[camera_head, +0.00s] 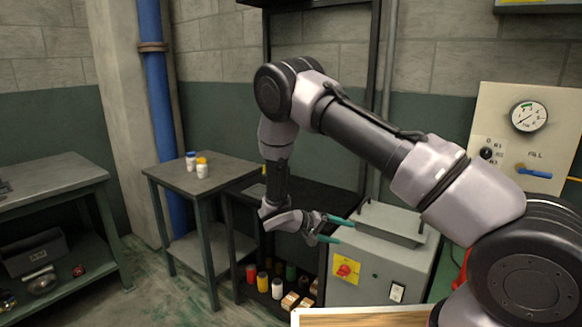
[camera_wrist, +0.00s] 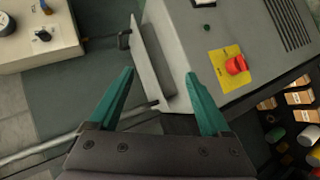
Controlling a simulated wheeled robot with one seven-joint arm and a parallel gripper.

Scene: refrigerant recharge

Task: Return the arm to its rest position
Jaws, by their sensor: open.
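My gripper (camera_head: 334,229) is open and empty, with teal fingers spread apart. In the head view it hangs in front of the grey machine cabinet (camera_head: 368,277), with my arm bent above and to the right of it. In the wrist view my gripper (camera_wrist: 160,95) shows both teal fingers, with the cabinet (camera_wrist: 215,35) beyond them. The space between the fingers holds nothing. I cannot tell the exact gap between the fingertips and the cabinet.
A panel (camera_head: 518,135) with a gauge and blue FILL lever is on the right wall. A small table (camera_head: 190,178) with two bottles stands left of centre, near a blue pipe (camera_head: 155,90). A shelf below holds coloured cans (camera_head: 277,288). A workbench (camera_head: 50,178) is far left.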

